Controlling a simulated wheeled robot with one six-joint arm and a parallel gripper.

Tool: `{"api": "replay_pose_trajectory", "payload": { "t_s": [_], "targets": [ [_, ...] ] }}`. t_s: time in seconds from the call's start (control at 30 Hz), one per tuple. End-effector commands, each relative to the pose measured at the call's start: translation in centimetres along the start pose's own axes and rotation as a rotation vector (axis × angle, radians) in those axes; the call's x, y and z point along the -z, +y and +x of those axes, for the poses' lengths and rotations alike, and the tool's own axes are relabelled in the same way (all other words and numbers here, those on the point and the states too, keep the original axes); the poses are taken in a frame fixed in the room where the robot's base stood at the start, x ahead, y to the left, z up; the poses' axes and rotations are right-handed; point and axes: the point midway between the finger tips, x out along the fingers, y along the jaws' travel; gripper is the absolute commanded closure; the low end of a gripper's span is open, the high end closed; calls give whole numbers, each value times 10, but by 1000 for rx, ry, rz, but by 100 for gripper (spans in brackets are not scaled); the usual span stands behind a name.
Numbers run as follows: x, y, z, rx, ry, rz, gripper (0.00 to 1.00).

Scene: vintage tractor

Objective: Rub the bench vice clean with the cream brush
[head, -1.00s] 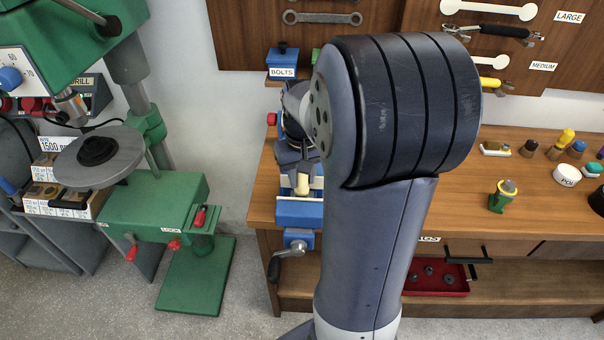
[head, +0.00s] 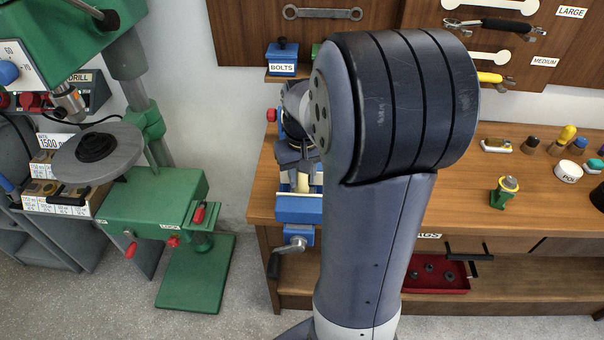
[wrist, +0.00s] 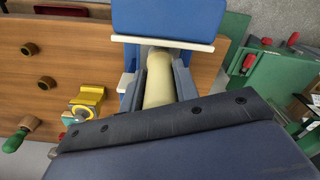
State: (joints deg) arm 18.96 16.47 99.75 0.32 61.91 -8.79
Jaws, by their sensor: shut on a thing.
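The bench vice (head: 298,209) is blue with pale jaw plates and stands at the left end of the wooden bench. In the wrist view the vice (wrist: 168,18) fills the top middle, with its pale jaw edges close to my fingers. My gripper (wrist: 160,72) is shut on the cream brush (wrist: 158,88), which lies between the two fingers and points at the vice. In the head view my gripper (head: 300,165) is over the vice, partly hidden by my arm. The brush's far end is hard to make out, so I cannot tell whether it touches the vice.
A small yellow-and-green item (head: 505,192) stands on the bench (head: 460,200) to the right, with several brushes and tins beyond. A blue bolts box (head: 283,60) sits on a shelf behind the vice. A green drill press (head: 155,200) stands left. A red tray (head: 435,275) is below.

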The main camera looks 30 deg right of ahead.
Motion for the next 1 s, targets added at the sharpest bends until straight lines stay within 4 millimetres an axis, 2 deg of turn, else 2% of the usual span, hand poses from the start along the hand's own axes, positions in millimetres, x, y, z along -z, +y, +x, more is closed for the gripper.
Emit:
{"api": "replay_pose_trajectory", "payload": {
  "t_s": [0.27,0.67,1.0],
  "targets": [
    [0,0,6,0,0,0,100],
    [-4,8,3,0,1,1,100],
    [-3,8,4,0,1,0,100]
  ]
}}
